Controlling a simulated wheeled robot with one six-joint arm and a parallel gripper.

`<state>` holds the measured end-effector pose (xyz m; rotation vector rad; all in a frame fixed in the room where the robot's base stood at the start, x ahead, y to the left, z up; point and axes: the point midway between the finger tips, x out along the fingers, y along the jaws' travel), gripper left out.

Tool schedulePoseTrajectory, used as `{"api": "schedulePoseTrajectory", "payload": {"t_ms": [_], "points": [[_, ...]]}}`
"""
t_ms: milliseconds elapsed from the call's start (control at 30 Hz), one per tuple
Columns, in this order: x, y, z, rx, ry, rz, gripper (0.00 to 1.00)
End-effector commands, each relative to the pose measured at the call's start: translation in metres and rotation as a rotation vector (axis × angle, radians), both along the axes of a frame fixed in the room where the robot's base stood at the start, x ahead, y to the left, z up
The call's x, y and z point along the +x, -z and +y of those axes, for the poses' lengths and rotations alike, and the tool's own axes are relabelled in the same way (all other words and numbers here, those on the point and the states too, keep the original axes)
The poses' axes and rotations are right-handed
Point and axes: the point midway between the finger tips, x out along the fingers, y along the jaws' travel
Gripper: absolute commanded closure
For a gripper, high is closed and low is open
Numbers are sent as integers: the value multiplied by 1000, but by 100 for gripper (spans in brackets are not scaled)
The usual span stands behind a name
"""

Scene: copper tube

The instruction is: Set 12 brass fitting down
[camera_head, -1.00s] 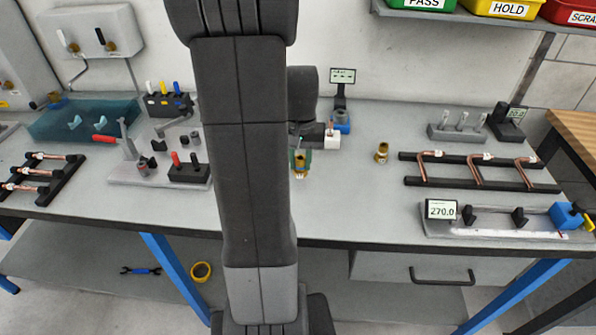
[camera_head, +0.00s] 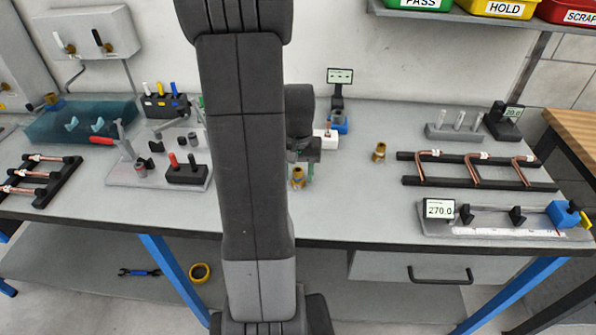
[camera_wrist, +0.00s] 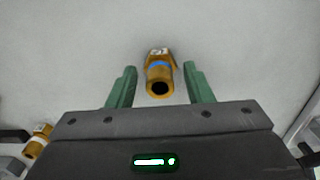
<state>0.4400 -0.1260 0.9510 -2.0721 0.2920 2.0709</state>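A brass fitting (camera_head: 298,177) with a blue band and a small white label stands on the grey bench, just right of my arm in the head view. In the wrist view the same fitting (camera_wrist: 158,78) sits between the two green fingers of my gripper (camera_wrist: 160,80). A gap shows on each side of it, so the fingers are open and apart from it. The label is too small to read surely. In the head view my gripper is just above and behind the fitting, partly hidden by my arm.
A black rack with bent copper tubes (camera_head: 470,170) is at right, and a measuring fixture reading 270.0 (camera_head: 500,220) is in front of it. A small white block (camera_head: 327,142) and a display stand (camera_head: 339,88) are behind. A clamp fixture (camera_head: 160,165) is left of my arm.

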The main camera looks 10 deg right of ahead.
Motion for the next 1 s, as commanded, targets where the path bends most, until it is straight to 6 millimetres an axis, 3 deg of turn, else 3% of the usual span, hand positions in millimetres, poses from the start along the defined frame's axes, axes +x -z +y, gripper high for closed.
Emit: {"api": "schedulePoseTrajectory", "payload": {"t_ms": [267, 700, 1000], "points": [[1, -18, 0, 0, 0, -5, 54], [1, -106, 0, -1, 0, -4, 54], [0, -123, 0, 0, 0, 0, 54]]}}
